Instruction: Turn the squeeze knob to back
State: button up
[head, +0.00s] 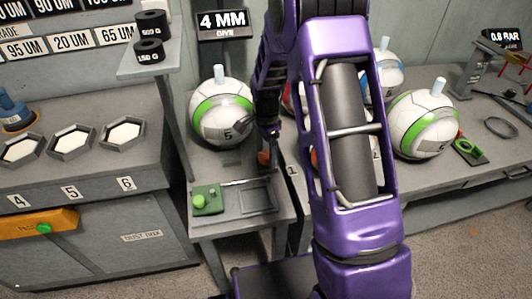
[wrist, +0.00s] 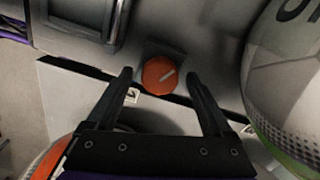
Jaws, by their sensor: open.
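The squeeze knob (wrist: 160,75) is a round orange-red knob with a pale pointer line, set on a grey panel. In the wrist view its line slants toward the upper right. My gripper (wrist: 159,78) is open, with one dark finger on each side of the knob. A gap shows between each finger and the knob, and I cannot tell how far above it the tips are. In the head view my gripper (head: 266,132) is down beside the white and green ball marked 5 (head: 216,108). An orange patch (head: 264,157) shows just below it, partly hidden.
The ball (wrist: 292,75) is close to the right finger in the wrist view. A green button panel (head: 206,199) and shallow tray (head: 257,196) lie in front. Another green-striped ball (head: 424,125) stands right. My arm hides the middle of the bench.

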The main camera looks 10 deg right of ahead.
grip_shut()
dwell(0.5)
jog(key=shift+n, duration=0.3)
jog(key=n, duration=0.5)
jog(key=n+p, duration=0.1)
jog(key=n, duration=0.5)
jog(key=n+p, duration=0.1)
jog(key=n, duration=0.5)
jog(key=n+p, duration=0.1)
jog(key=n, duration=0.5)
dwell(0.4)
